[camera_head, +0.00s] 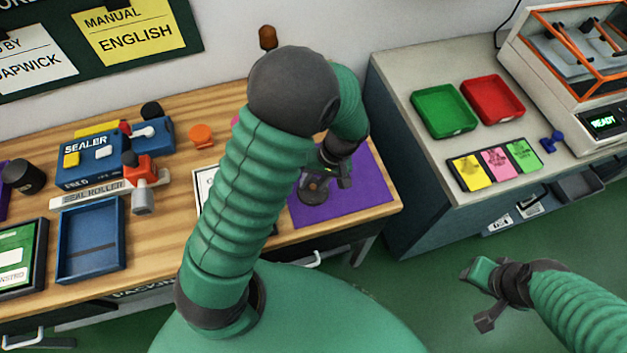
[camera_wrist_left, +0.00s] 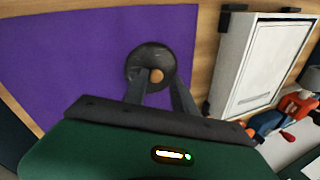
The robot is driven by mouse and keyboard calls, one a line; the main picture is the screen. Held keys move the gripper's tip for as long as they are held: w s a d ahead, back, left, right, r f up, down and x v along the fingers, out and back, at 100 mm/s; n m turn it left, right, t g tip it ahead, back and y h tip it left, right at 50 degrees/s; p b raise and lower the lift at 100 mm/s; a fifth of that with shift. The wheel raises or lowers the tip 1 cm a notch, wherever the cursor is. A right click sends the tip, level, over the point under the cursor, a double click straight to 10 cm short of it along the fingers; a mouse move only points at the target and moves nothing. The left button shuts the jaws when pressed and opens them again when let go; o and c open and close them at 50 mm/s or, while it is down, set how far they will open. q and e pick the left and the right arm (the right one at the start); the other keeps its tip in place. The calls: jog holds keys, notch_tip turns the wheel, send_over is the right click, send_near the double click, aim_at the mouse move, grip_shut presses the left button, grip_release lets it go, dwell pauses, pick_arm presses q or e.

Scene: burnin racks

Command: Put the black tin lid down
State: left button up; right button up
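The black tin lid (camera_wrist_left: 150,55) is a dark round disc with a brown knob. It appears flat on the purple mat (camera_wrist_left: 70,60) in the left wrist view. In the head view the lid (camera_head: 313,190) shows near the mat's left part, below my left gripper (camera_head: 327,178). In the wrist view the left gripper's fingers (camera_wrist_left: 160,80) are apart, reaching over the lid's near side, with the knob between their tips. A gap shows beside the knob; contact with the rim cannot be told. My right gripper (camera_head: 478,295) is open and empty above the green floor.
Left on the wooden bench (camera_head: 170,215) are a blue sealer (camera_head: 95,160), a blue tray (camera_head: 92,240) and an orange item (camera_head: 201,135). A white-framed panel (camera_wrist_left: 262,65) lies beside the mat. Green (camera_head: 443,110) and red (camera_head: 492,99) trays stand on the right counter. The mat's right part is clear.

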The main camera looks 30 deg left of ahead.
pick_arm(q)
jog(key=shift+s+f, duration=0.1)
jog(key=p+v, duration=0.1)
jog(key=v, duration=1.1)
jog(key=s+f+m+t+h, duration=0.2)
jog(key=s+m+t+h, duration=0.1)
jog(key=s+m, duration=0.3)
jog(key=shift+s+d+m+t, duration=0.3)
jog(key=shift+s+d+t, duration=0.15)
jog(key=shift+t, duration=0.35)
